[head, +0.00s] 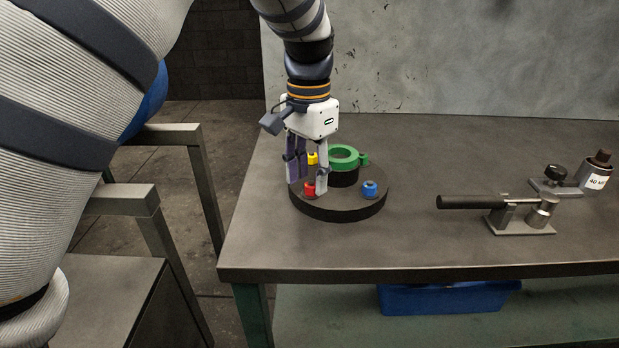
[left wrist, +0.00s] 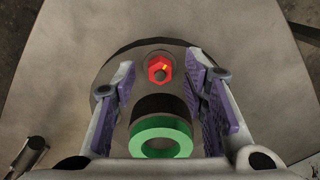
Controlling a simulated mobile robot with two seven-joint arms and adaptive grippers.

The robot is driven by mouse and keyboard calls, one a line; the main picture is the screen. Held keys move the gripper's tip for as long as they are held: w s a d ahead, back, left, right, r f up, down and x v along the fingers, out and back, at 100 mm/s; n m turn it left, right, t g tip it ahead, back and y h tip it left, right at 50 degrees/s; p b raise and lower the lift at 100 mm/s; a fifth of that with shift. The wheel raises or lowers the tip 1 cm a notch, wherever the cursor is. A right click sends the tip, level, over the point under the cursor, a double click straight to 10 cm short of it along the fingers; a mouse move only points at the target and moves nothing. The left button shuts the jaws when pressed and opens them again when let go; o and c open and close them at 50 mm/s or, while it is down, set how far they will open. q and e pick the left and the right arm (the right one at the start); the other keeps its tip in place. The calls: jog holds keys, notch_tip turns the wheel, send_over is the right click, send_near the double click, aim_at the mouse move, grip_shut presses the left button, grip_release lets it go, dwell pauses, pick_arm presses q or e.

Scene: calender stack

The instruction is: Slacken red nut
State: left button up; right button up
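The red nut (head: 310,188) sits on top of a dark round base (head: 340,208) on the table. In the left wrist view the red nut (left wrist: 159,69) is a hexagon around a stud, ahead of the green ring. My left gripper (head: 307,186) points down over the base at the red nut. In the left wrist view its two purple-padded fingers (left wrist: 160,80) are spread, one on each side of the nut, with gaps between. Part of the nut is hidden by a finger in the head view. My right gripper is not in view.
A green ring (head: 343,157) stands on a dark hub in the middle of the base. A yellow nut (head: 313,158) and a blue nut (head: 370,188) sit around it. A toggle clamp (head: 520,215) and a labelled cylinder (head: 596,172) stand on the right. The front table area is clear.

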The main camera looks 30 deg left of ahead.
pick_arm(q)
jog(key=shift+f, duration=0.7)
grip_shut()
